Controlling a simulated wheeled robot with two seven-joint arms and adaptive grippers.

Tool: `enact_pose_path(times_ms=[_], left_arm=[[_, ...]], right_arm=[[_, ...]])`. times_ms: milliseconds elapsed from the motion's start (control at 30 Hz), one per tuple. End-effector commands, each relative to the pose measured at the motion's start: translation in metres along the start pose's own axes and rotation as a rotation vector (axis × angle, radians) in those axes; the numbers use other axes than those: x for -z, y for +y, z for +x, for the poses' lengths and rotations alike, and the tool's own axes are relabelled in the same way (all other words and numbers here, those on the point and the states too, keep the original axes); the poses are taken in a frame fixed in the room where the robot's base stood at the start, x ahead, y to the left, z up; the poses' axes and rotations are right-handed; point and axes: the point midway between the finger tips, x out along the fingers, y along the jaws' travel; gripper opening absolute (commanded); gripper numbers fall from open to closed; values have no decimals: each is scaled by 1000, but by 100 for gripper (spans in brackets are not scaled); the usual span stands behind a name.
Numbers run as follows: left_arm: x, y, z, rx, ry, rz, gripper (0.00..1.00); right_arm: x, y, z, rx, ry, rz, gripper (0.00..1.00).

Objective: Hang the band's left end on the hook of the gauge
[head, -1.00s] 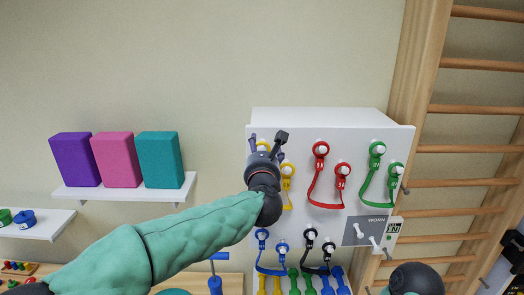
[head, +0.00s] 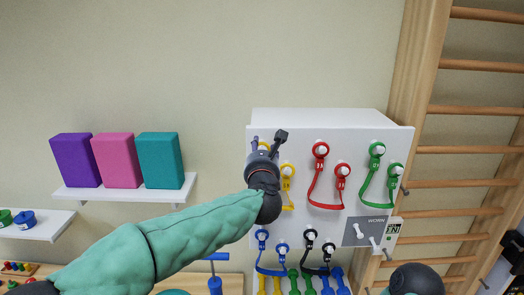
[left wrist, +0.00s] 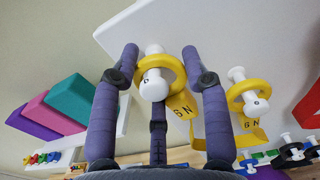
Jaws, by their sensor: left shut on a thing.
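The yellow band's left end is a yellow ring (left wrist: 178,66) around a white peg (left wrist: 154,86) in the left wrist view. My left gripper (head: 267,144) is at this ring, its fingers on both sides of it, shut on it. The band's right ring (head: 288,171) hangs on the neighbouring peg. The yellow strap sags between them, partly hidden by my gripper. A gauge with a green "N" display (head: 393,231) sits at the board's lower right. I cannot make out its hook clearly. My right gripper is out of view.
The white board (head: 325,117) also carries red (head: 322,198), green (head: 369,182), blue and black bands. Wooden wall bars (head: 415,80) stand right. Three foam blocks (head: 117,160) stand on a left shelf.

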Motion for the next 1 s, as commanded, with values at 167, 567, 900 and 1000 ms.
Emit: enact_pose_path(times_ms=[167,567,900,1000], left_arm=[[1,0,0,0,1,0,0],[-6,0,0,0,0,-1,0],[-10,0,0,0,0,0,0],[-9,0,0,0,0,0,0]], right_arm=[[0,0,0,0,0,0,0],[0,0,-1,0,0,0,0],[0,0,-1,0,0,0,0],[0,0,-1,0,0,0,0]])
